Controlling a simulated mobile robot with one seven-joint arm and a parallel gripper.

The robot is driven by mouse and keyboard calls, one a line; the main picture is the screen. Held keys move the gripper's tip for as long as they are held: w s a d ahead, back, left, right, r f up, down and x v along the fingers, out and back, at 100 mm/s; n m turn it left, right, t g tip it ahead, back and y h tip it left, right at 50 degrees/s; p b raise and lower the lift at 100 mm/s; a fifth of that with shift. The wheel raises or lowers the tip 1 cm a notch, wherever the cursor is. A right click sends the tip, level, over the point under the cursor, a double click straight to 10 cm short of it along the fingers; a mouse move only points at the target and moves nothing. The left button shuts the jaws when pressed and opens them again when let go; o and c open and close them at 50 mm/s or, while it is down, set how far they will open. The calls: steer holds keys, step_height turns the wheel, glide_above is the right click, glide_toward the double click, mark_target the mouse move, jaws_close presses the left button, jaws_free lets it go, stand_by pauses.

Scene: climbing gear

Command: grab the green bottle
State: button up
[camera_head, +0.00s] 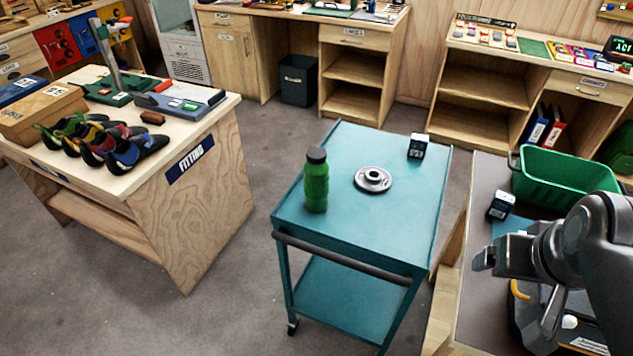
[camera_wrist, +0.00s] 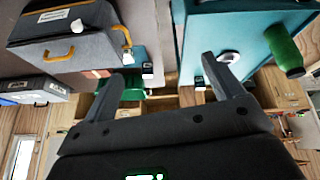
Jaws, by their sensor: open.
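The green bottle (camera_head: 316,182) with a dark cap stands upright near the left edge of the teal cart (camera_head: 350,235) in the head view. In the wrist view, the bottle (camera_wrist: 284,52) shows at the upper right, outside the fingers. My gripper (camera_wrist: 163,80) is open with nothing between its fingertips. In the head view, my gripper (camera_head: 490,262) is at the right over the dark-topped table, well to the right of the bottle and apart from it.
On the cart, a grey disc (camera_head: 373,180) lies right of the bottle and a small dark box (camera_head: 417,146) stands behind. A green basket (camera_head: 565,180) and another small box (camera_head: 501,205) are on the right table. A fitting table (camera_head: 150,180) with shoes is at left. Floor between is clear.

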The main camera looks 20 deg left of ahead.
steer(key=w+a+r+n+g, duration=0.1)
steer(key=w+a+r+n, duration=0.3)
steer(key=w+a+n, duration=0.4)
steer(key=n+g, duration=0.3)
steer(key=n, duration=2.3)
glide_above(316, 153)
steer(key=f, duration=0.4)
steer(key=s+f, duration=0.1)
steer(key=f, duration=0.1)
steer(key=shift+d, duration=0.15)
steer(key=shift+a+f, duration=0.25)
steer(key=shift+f, duration=0.1)
steer(key=f, duration=0.3)
steer(key=w+f, duration=0.1)
steer(key=f, duration=0.6)
steer(key=shift+w+d+f, duration=0.1)
steer(key=shift+w+f, duration=0.1)
steer(key=shift+c, duration=0.6)
